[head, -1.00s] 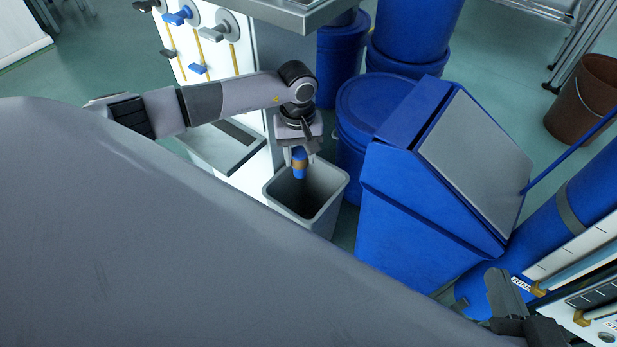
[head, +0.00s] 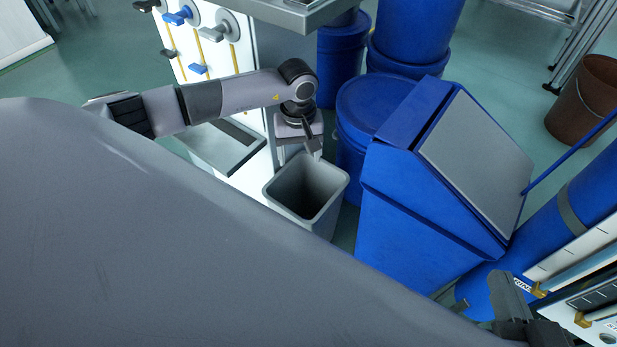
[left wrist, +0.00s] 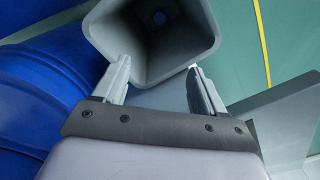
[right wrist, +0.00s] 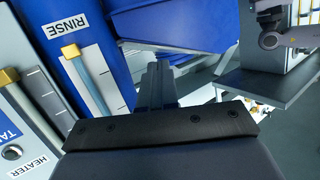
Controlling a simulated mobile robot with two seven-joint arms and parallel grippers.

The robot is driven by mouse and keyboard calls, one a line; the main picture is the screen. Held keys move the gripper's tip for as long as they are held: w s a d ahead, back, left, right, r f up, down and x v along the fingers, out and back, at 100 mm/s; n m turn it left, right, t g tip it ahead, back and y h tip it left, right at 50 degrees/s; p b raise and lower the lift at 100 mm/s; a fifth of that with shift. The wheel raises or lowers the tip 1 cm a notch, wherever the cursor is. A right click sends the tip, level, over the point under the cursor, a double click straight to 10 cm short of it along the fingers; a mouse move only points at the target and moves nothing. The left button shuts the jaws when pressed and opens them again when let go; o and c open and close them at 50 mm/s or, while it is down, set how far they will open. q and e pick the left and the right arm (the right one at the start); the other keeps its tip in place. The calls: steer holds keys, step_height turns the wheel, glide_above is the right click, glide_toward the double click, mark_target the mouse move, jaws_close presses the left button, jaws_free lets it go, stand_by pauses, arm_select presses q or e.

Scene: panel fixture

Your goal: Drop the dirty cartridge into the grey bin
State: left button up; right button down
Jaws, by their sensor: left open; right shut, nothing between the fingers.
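The grey bin (head: 335,192) stands open on the floor below my left gripper (head: 298,154) in the head view. The left gripper is open and empty, with its fingers over the bin's far rim. In the left wrist view, the bin (left wrist: 110,35) is in front of the spread fingers (left wrist: 159,64). The head view does not show the cartridge. My right gripper (right wrist: 158,68) is shut and empty, away from the bin at the lower right of the head view.
A large blue bin with a sloped grey lid (head: 420,200) stands right of the grey bin. Blue drums (head: 370,110) stand behind. A white panel with handles (head: 205,50) is at the back left. A RINSE-labelled panel (right wrist: 85,75) is near my right gripper.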

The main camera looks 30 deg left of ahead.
arm_select(q)
steer(key=shift+r+p, duration=0.9)
steer(key=shift+r, duration=2.05)
arm_select(e)
steer(key=shift+w+a+f+m+g, duration=0.1)
steer(key=shift+w+a+m+g, duration=0.15)
steer(key=shift+a, duration=0.15)
steer(key=shift+w+a+m+g, duration=0.1)
steer(key=shift+a+m+g, duration=0.05)
steer(key=shift+a+g, duration=0.15)
